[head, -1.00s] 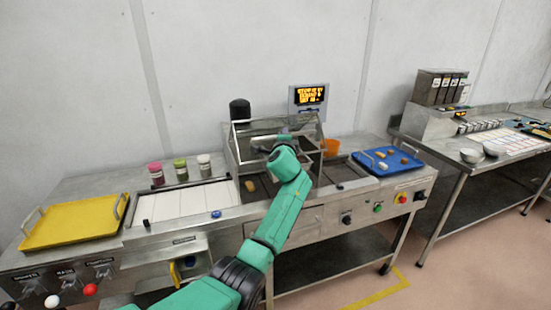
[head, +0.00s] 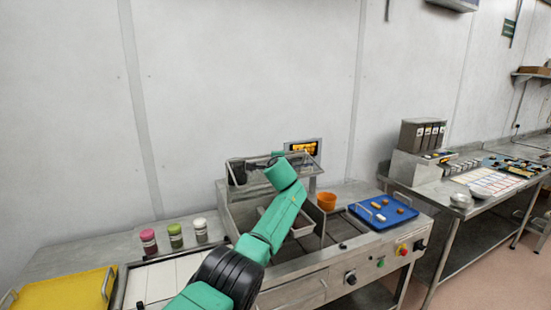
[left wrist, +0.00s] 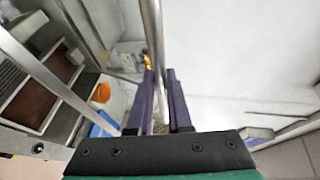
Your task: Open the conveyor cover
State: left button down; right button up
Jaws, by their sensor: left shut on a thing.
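The conveyor cover (head: 308,168) is a clear panel in a metal frame. In the head view it is raised and tilted above the open metal housing in the middle of the line. My left gripper (left wrist: 160,75) is shut on the cover's metal handle bar (left wrist: 155,40), which runs between the two dark fingers in the left wrist view. In the head view my green left wrist is up at the cover and hides most of the fingers. My right gripper is in neither view.
A display (head: 305,148) stands behind the cover. An orange cup (head: 327,201) and a blue tray (head: 360,217) with several pieces are to the right. Three jars (head: 175,236) and a yellow tray (head: 60,292) are to the left. The wall above is clear.

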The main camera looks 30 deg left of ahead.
pick_arm(q)
jog(key=shift+f, duration=0.1)
jog(key=c, duration=0.8)
grip_release()
jog(key=shift+c, duration=0.2)
jog(key=shift+s+d, duration=0.1)
jog(key=shift+d, duration=0.05)
jog(key=shift+s+d+b, duration=0.1)
jog(key=shift+d+b, duration=0.05)
jog(key=shift+b, duration=0.25)
jog(key=shift+s+d+b, duration=0.35)
jog(key=shift+s+d, duration=0.05)
jog(key=shift+s, duration=0.15)
jog(key=b+v, duration=0.5)
jog(key=v, duration=0.7)
jog(key=shift+s+r, duration=0.3)
